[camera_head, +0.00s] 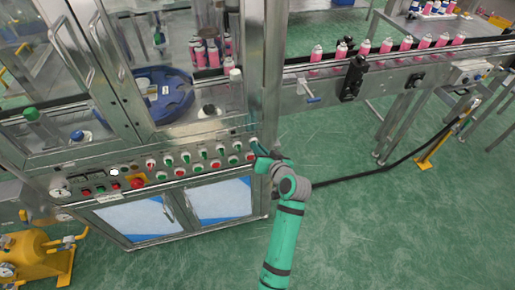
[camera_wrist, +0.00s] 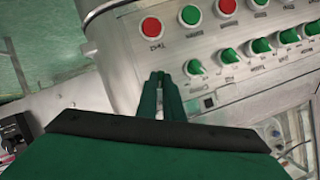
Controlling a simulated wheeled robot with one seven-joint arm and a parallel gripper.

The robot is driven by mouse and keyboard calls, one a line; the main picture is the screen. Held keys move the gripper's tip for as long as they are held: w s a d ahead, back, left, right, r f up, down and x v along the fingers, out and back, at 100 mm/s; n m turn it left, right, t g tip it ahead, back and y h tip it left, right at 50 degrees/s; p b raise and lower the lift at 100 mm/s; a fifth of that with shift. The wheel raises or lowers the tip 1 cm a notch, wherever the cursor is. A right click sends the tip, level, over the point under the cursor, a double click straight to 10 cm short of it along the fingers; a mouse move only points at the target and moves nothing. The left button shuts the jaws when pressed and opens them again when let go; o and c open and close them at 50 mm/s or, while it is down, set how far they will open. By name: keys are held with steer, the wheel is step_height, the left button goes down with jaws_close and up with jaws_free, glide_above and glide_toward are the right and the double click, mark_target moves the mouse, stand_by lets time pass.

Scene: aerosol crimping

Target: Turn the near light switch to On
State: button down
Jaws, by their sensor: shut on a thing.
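The cabinet's control panel (camera_head: 196,163) carries a row of green selector knobs above a row of red and green push buttons. My gripper (camera_head: 259,150) is at the right end of this panel, at the end of the knob row. In the wrist view, my gripper (camera_wrist: 160,76) has its fingers close together at the end position of the row, beside a visible green knob (camera_wrist: 195,67). It is shut on the end switch, which the fingers hide almost wholly. I cannot read its label or its setting, nor confirm from a label that it is the near light switch.
A red button (camera_wrist: 152,27) and a green button (camera_wrist: 190,15) sit close to the fingers. A steel post (camera_head: 268,75) rises just behind my gripper. A conveyor (camera_head: 390,62) with pink cans runs to the right. The green floor right of my arm is mostly clear.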

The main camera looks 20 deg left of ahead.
steer(key=shift+m, duration=0.3)
stand_by(0.4)
steer(key=c, duration=1.9)
jaws_free()
steer(key=v, duration=1)
steer(key=shift+s+d, duration=0.2)
steer(key=shift+d, duration=0.2)
